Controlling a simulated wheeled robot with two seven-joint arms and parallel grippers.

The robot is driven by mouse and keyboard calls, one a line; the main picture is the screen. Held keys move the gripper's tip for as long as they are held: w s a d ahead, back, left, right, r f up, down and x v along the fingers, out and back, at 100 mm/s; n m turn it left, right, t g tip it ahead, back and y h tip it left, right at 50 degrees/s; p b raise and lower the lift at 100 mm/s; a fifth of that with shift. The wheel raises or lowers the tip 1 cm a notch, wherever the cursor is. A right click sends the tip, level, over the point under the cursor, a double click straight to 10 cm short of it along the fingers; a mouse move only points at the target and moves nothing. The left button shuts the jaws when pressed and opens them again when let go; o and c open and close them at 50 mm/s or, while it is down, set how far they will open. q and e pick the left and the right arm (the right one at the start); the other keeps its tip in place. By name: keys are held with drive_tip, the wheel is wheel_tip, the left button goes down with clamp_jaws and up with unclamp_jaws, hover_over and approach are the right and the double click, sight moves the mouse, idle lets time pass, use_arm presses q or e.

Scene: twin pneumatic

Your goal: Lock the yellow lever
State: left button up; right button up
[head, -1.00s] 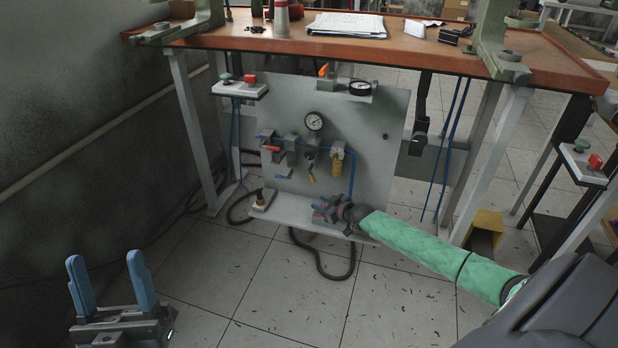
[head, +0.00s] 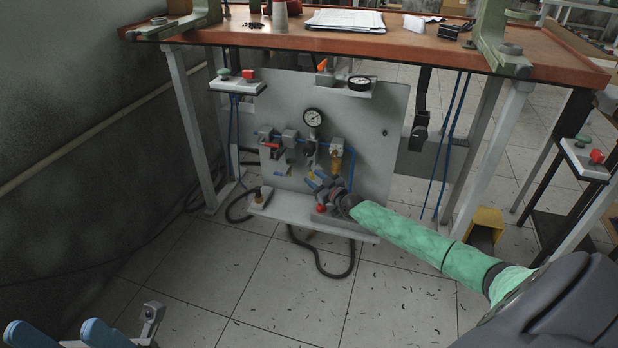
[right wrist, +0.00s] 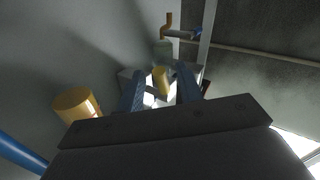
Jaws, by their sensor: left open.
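The pneumatic panel (head: 375,150) stands below the table and carries a row of valves on a blue line. My right gripper (head: 317,182) is in front of its lower middle, by the yellow lever, which it mostly hides in the head view. In the right wrist view, the yellow lever (right wrist: 161,80) shows between the blue fingertips of my right gripper (right wrist: 162,84). The fingers are apart, with a gap visible on either side of the lever. My left gripper (head: 62,333) is open and empty at the bottom left, well away from the panel.
A yellow-bowled filter (head: 336,163) hangs just right of the lever; it also shows in the right wrist view (right wrist: 76,103). A red-handled valve (head: 269,146) is to the left. A pressure gauge (head: 312,117) is above.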

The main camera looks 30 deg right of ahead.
sight(314, 178)
drive_tip(key=shift+w+a+b, duration=0.15)
drive_tip(key=shift+w+b, duration=0.05)
drive_tip(key=shift+w, duration=0.65)
drive_tip(key=shift+w+a+b, duration=0.1)
drive_tip(key=shift+w+b, duration=0.1)
drive_tip(key=shift+w, duration=0.6)
drive_tip(key=shift+c, duration=0.5)
clamp_jaws()
